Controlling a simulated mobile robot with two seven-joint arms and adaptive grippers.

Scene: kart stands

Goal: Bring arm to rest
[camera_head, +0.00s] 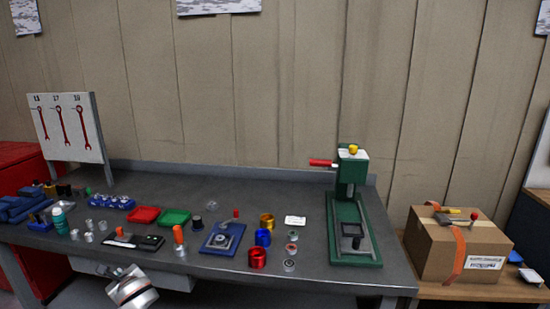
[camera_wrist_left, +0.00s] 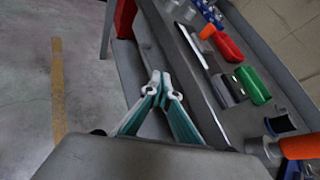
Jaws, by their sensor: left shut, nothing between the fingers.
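My left gripper shows in the left wrist view (camera_wrist_left: 162,80), with its two teal fingers together at the pale tips and nothing between them. It hangs outside the front edge of the grey workbench (camera_wrist_left: 205,105), over or beside the floor. In the head view, the silver end of my left arm (camera_head: 132,288) is at the bottom left, in front of the bench (camera_head: 330,284). The fingers are hard to make out there. My right arm and gripper are in neither view.
The bench holds a red tray (camera_head: 144,215), a green tray (camera_head: 174,217), an orange-handled tool (camera_head: 179,235), coloured cups and a green press (camera_head: 352,225). A cardboard box (camera_head: 455,248) stands on the right. In the wrist view, floor (camera_wrist_left: 50,100) lies clear on the left.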

